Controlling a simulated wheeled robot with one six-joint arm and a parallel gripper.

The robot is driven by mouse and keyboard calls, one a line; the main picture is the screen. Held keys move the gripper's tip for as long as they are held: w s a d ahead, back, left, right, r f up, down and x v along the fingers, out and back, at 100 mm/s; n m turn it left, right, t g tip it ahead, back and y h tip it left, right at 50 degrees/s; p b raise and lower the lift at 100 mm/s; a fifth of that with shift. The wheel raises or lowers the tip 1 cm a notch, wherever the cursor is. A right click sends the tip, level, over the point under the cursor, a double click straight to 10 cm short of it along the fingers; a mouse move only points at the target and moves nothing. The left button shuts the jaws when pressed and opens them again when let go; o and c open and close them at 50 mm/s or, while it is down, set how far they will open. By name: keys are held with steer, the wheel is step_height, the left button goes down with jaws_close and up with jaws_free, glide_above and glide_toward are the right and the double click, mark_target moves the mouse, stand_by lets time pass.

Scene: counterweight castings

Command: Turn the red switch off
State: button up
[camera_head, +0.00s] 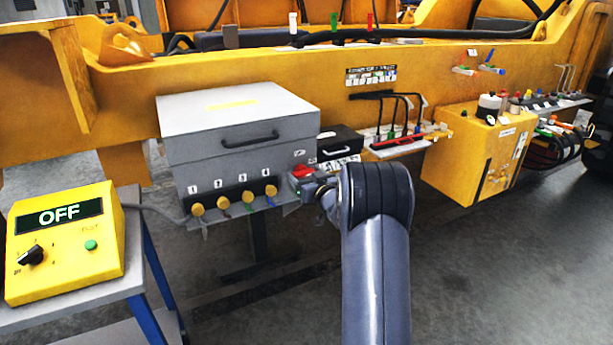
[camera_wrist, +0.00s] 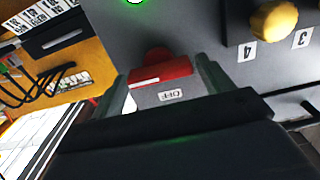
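The red switch (camera_head: 303,171) is at the right end of the grey box front in the head view. In the wrist view the red switch (camera_wrist: 160,71) has a wide handle on a grey panel. A small OFF label (camera_wrist: 172,95) shows upside down beside it. My gripper (camera_head: 318,188) is at the switch, mostly hidden behind my arm in the head view. In the wrist view my gripper (camera_wrist: 162,72) has its fingers apart, one at each end of the handle. I cannot see clear contact. A display (camera_head: 60,215) on the yellow control box reads OFF.
Yellow knobs (camera_head: 234,200) numbered 1 to 4 line the grey box (camera_head: 238,125) left of the switch. A black box (camera_head: 340,143) and a rack with black cables (camera_head: 395,140) are to the right. The yellow control box (camera_head: 95,265) stands on a table at left.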

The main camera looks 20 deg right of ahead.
steer(key=c, duration=0.7)
steer(key=shift+o, duration=0.2)
steer(key=shift+b, duration=0.35)
steer(key=shift+f+n+b, duration=0.2)
steer(key=shift+n+b, duration=0.8)
steer(key=shift+b, duration=0.1)
steer(key=n+b, duration=0.5)
steer(key=shift+a, duration=0.15)
steer(key=n+b, duration=0.5)
steer(key=n, duration=0.1)
steer(key=shift+f+n, duration=0.1)
steer(key=shift+n, duration=0.2)
steer(key=shift+n+b, duration=1.45)
steer(key=shift+n, duration=0.75)
